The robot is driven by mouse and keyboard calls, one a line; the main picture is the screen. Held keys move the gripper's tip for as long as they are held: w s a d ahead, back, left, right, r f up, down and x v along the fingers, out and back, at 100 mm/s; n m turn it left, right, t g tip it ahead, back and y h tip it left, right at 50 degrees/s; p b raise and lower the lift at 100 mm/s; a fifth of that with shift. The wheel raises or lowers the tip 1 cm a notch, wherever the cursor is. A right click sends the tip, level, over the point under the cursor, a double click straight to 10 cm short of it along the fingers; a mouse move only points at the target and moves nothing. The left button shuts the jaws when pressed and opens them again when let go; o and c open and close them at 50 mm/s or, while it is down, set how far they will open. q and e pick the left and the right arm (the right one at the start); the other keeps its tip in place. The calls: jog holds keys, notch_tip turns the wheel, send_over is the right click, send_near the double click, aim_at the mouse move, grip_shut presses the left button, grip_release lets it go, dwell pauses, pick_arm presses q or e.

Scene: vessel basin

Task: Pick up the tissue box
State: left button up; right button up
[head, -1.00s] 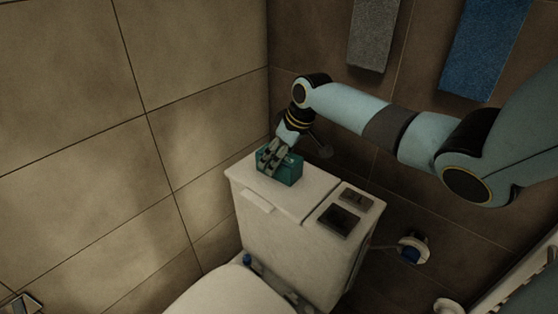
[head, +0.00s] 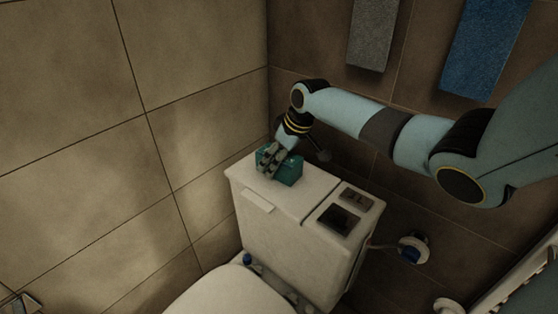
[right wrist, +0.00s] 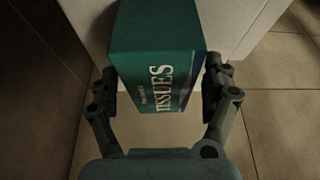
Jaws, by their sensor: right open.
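The tissue box (head: 291,171) is teal green and sits on top of the toilet tank at its left part. In the right wrist view the tissue box (right wrist: 155,62) shows white lettering "TISSUES" on one face. My right gripper (head: 270,164) is at the box in the head view and hides part of it. In the right wrist view my right gripper (right wrist: 160,92) is open, with one finger on each side of the box. A small gap seems to show at the left finger; I cannot tell whether the right finger touches. My left gripper is not in view.
The white toilet tank (head: 290,232) stands against the tiled wall, with a dark flush panel (head: 339,219) on its top right. The toilet lid (head: 228,294) is in front. Grey (head: 372,35) and blue (head: 484,45) towels hang behind my right arm.

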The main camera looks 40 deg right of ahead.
jog(key=c, duration=1.3)
jog(key=shift+r, duration=0.1)
notch_tip(320, 180, up, 4)
jog(key=shift+r, duration=0.2)
jog(key=s+r, duration=0.2)
jog(key=s, duration=0.2)
jog(key=s+r+p, duration=0.1)
jog(key=s+r, duration=0.1)
jog(key=s, duration=0.1)
jog(key=s+d+r, duration=0.1)
jog(key=s+r, duration=0.2)
jog(key=s, duration=0.1)
jog(key=shift+s+p, duration=0.35)
